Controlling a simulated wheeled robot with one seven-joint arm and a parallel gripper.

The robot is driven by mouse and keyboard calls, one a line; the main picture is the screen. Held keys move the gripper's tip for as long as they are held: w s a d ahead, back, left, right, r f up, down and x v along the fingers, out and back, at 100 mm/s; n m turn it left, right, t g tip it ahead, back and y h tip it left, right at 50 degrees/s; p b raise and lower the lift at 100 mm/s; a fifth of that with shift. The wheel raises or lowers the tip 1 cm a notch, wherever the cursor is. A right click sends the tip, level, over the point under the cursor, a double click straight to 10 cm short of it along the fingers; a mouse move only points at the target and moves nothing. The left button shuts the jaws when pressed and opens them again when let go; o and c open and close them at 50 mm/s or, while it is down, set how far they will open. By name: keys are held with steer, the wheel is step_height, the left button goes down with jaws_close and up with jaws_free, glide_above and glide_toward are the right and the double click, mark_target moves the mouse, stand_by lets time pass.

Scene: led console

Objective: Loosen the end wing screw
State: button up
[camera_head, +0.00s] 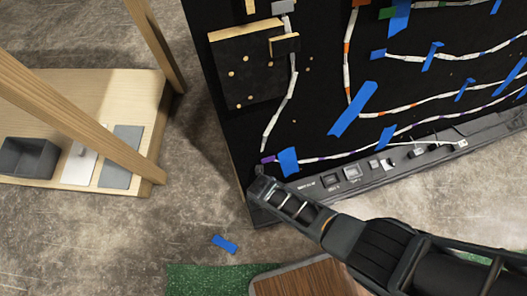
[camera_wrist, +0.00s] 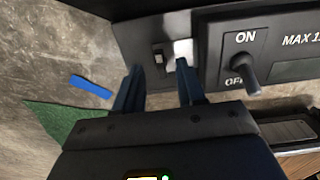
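The long dark control strip (camera_head: 350,172) runs along the lower edge of the black board. My gripper (camera_head: 262,187) is at its left end, in front of the panel. In the wrist view my gripper (camera_wrist: 158,68) is open, with two dark blue fingers apart. Between the fingertips, at the end of the strip, a small dark fitting (camera_wrist: 158,60) shows beside a bright metal plate (camera_wrist: 183,50). I cannot tell clearly whether this fitting is the wing screw, or whether the fingers touch it. No object is visibly gripped.
A black toggle switch (camera_wrist: 246,72) marked ON and OFF sticks out just right of the fingers. The black board (camera_head: 320,70) carries light strips and blue tape. A wooden bench (camera_head: 75,105) with a grey bin (camera_head: 28,157) stands left. Blue tape (camera_head: 225,244) lies on the floor.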

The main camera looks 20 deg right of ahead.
step_height(320, 180, up, 5)
steer(key=p, duration=0.3)
steer(key=shift+r, duration=0.15)
stand_by(0.4)
